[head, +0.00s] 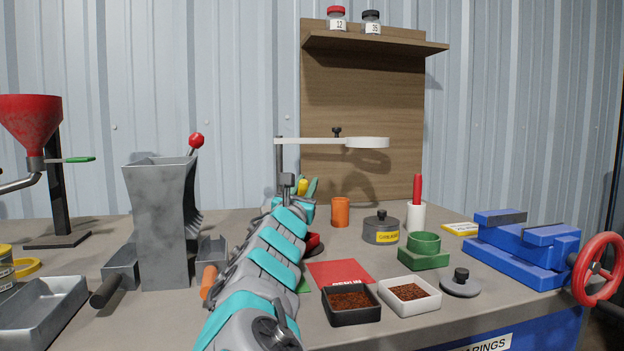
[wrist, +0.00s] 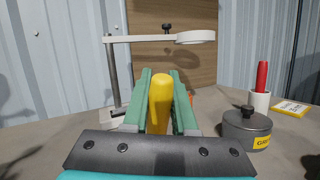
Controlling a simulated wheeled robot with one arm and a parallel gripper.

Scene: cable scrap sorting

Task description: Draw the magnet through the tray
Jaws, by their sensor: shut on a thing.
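My gripper (wrist: 160,78) has green fingers and is shut on a yellow rounded handle (wrist: 160,105), held upright between them. In the head view the yellow handle (head: 302,186) shows just beyond my arm, above the back of the bench. Its lower end is hidden, so I cannot tell if it is the magnet. A black tray (head: 353,316) and a white tray (head: 413,308) of reddish-brown granules stand side by side at the front edge, apart from my gripper. An empty grey tray (head: 50,311) lies at the far left.
A stand with a white ring arm (head: 330,141) rises behind my gripper. A grey hopper mill (head: 160,220) stands left. A red mat (head: 340,272) lies centrally.

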